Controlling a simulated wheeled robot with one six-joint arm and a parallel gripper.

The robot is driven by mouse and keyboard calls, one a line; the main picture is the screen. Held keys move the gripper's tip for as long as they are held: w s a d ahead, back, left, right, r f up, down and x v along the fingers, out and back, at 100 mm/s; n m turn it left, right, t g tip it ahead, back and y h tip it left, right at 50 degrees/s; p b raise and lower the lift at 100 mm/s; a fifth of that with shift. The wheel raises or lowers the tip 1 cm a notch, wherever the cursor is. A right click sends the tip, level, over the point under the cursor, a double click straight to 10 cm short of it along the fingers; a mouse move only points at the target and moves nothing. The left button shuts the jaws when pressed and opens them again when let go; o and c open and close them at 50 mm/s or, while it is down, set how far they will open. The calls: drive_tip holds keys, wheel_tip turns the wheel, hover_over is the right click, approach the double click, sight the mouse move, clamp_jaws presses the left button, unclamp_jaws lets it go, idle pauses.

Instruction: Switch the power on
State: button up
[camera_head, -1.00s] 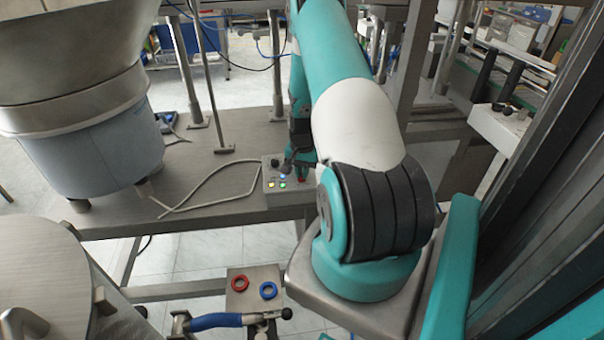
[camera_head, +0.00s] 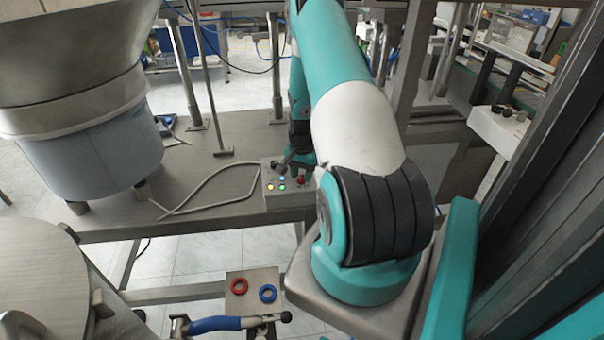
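A small grey control box (camera_head: 272,200) sits at the front edge of the metal bench. Its top face carries small lit buttons (camera_head: 270,187), one yellow and others green or whitish, and a red part (camera_head: 302,182) at its right side. My gripper (camera_head: 283,163) is dark and reaches down over the back of the box, close above the buttons. Whether it touches any control cannot be told. Its fingers are small and partly hidden by my arm, so their opening is unclear. No power label can be read.
A large metal bowl feeder (camera_head: 85,150) stands on the bench at left. A pale cable (camera_head: 215,200) loops left of the box. Metal posts (camera_head: 190,80) rise behind.

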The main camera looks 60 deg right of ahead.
sight(302, 175)
wheel_tip(302, 175, up, 17)
drive_tip(key=b, duration=0.2)
drive_tip(key=shift+r, duration=0.15)
idle(0.3)
idle(0.5)
drive_tip(key=w+a+r+n, duration=0.2)
drive_tip(key=a+r+n, duration=0.1)
drive_tip(key=a, duration=0.5)
drive_tip(key=w+a+r+n+t+y, duration=0.1)
drive_tip(key=w+a+r+n, duration=0.2)
drive_tip(key=a, duration=0.5)
drive_tip(key=w+a+r+n, duration=0.1)
drive_tip(key=a+r+n, duration=0.25)
drive_tip(key=a, duration=0.55)
drive_tip(key=s+a+r+n+y, duration=0.1)
drive_tip(key=s+a+r+n, duration=0.1)
drive_tip(key=s+a+n, duration=0.5)
drive_tip(key=s+a+r+n+g+y, duration=0.1)
drive_tip(key=s+a+n, duration=0.6)
drive_tip(key=a, duration=0.9)
drive_tip(key=s+r+y, duration=0.1)
drive_tip(key=s, duration=0.2)
drive_tip(key=shift+s+a+r, duration=0.15)
drive_tip(key=shift+r, duration=0.05)
